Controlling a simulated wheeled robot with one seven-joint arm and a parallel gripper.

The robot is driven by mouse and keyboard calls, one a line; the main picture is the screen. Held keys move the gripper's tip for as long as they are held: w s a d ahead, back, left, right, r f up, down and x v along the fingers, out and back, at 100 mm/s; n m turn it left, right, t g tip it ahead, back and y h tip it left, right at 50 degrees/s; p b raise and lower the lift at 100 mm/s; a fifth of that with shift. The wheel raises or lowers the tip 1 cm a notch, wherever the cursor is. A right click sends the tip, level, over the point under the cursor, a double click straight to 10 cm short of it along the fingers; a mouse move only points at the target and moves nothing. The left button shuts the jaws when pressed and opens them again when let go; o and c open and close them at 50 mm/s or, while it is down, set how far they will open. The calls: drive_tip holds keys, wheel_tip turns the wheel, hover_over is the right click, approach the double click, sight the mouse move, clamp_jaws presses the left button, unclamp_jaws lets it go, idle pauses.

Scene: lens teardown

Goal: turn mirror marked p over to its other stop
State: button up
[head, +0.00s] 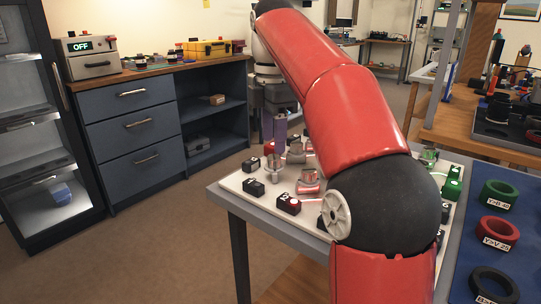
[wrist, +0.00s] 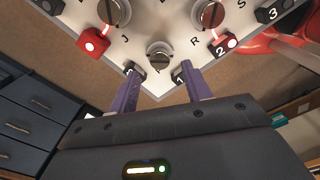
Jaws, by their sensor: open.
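A white board (head: 237,188) on the table carries several small mirror-like pieces on round mounts, such as one at the left (head: 277,171) and one nearer the front (head: 308,182). I cannot read a P on any of them, and my arm hides much of the board. In the wrist view the board edge (wrist: 160,92) shows slotted round mounts (wrist: 159,56), with the letters J and R beside them. My gripper (wrist: 157,72) has purple fingers, apart and empty, close to the nearest round mount. The fingers also show at the board's far side in the head view (head: 279,130).
Red blocks (wrist: 93,42) and dark blocks (wrist: 268,12) stand along the board's edges, linked by lit lines. Green blocks (head: 452,188) are at its right. A blue mat (head: 466,252) with labelled rings (head: 498,232) lies right of the board. A dark blue cabinet (head: 132,122) stands left.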

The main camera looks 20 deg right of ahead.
sight(274, 157)
wheel_tip(274, 157, down, 4)
drive_tip(key=shift+f+b, duration=0.1)
drive_tip(key=shift+b, duration=0.4)
drive_tip(key=c, duration=1)
